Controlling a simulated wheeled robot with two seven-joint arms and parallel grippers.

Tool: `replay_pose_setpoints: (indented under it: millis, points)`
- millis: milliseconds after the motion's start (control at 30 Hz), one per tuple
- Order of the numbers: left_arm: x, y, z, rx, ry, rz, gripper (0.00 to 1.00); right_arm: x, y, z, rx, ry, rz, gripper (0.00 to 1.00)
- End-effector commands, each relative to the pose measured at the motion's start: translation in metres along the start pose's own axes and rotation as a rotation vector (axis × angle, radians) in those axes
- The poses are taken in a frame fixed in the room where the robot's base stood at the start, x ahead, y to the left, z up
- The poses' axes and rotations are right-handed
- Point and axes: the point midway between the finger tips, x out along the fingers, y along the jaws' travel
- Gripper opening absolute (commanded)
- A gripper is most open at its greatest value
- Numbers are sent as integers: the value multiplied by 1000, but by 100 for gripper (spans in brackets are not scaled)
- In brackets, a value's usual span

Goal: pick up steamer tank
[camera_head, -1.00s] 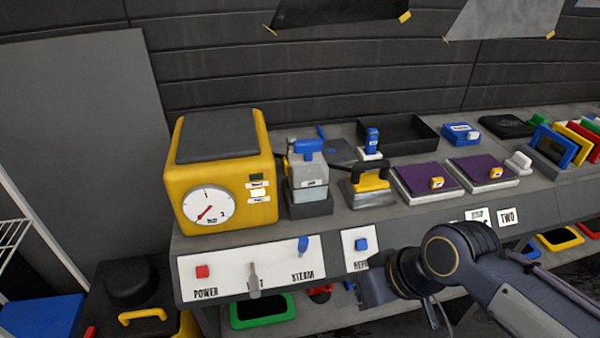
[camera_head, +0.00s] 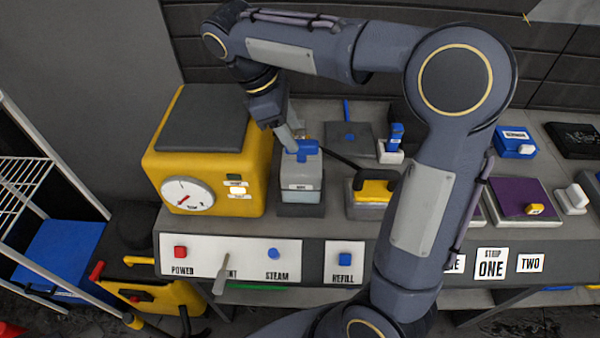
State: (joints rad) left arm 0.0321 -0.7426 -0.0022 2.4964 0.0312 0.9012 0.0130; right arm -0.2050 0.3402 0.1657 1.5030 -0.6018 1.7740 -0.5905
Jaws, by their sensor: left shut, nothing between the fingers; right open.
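The steamer tank (camera_head: 303,178) is a grey box with a blue top and a small white label. It stands upright in a dark holder on the bench, just right of the yellow steamer (camera_head: 258,170) with its round dial. My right gripper (camera_head: 290,143) is open and points down at the blue top of the tank. One finger shows close to the blue part; the other is mostly hidden, and I cannot tell whether they touch it. My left gripper is not in view.
A steam iron-like tool (camera_head: 372,190) with a black handle and yellow body stands right of the tank. The bench front panel (camera_head: 310,262) carries a red button, a lever and blue knobs. My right arm covers the middle of the bench.

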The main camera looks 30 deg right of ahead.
Motion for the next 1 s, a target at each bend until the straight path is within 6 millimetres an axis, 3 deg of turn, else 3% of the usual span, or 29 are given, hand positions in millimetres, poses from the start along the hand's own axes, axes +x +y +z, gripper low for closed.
replay_pose_setpoints:
  millis: [333,633,1000]
  points:
    - [-5,2,-3,0,0,0,0,47,7,3,2,1,-2,49]
    - [-5,2,-2,0,0,0,0,53,7,2,2,3,-1,49]
    - [-5,2,-2,0,0,0,0,53,6,2,2,3,-1,2]
